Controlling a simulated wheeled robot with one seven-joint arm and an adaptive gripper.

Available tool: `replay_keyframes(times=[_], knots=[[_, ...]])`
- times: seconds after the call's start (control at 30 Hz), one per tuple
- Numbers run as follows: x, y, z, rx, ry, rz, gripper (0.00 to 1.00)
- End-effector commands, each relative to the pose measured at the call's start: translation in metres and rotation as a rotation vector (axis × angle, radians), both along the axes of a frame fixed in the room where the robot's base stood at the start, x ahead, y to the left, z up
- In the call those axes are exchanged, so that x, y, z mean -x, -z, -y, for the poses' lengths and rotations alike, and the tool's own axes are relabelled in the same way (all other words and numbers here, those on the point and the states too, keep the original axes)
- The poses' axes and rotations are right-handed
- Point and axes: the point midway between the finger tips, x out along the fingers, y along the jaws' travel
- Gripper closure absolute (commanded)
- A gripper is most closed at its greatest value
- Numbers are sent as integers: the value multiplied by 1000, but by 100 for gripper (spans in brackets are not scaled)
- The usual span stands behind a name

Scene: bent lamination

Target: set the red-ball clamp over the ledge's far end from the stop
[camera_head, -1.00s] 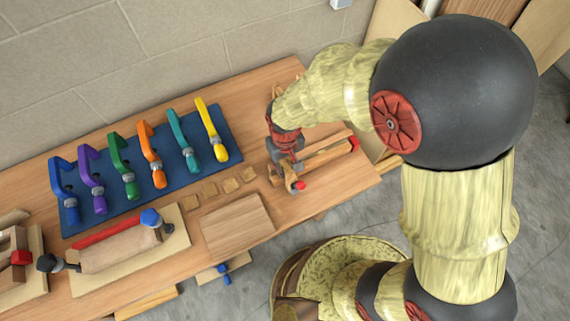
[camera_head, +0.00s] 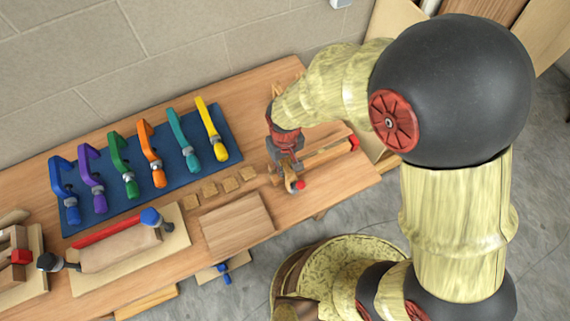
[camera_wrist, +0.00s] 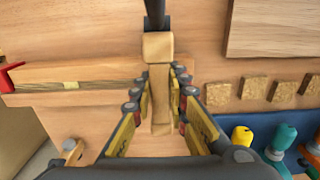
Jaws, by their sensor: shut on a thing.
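My gripper (camera_wrist: 160,100) is shut on a tan wooden clamp (camera_wrist: 158,47), which lies between its fingers with a dark rod at its top in the wrist view. In the head view my gripper (camera_head: 284,158) is at the right part of the bench, and the clamp's red ball (camera_head: 300,185) shows just below it. The wooden ledge (camera_head: 328,151) runs right from the gripper to the red stop (camera_head: 353,143). In the wrist view the ledge (camera_wrist: 80,74) lies left of the clamp, with the red stop (camera_wrist: 8,78) at its left end. Whether the clamp touches the ledge is hidden.
A blue board (camera_head: 225,137) holds several coloured clamps to the left. Several small tan blocks (camera_head: 229,184) lie in a row near a wooden board (camera_head: 237,224). The bench's right front corner is bare.

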Motion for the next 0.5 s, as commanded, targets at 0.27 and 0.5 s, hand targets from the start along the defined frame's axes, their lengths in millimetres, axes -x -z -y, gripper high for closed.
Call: replay_keyframes(times=[0.27, 0.5], knots=[[1, 3, 1, 2, 0, -3, 83], [2, 3, 1, 3, 0, -4, 69]])
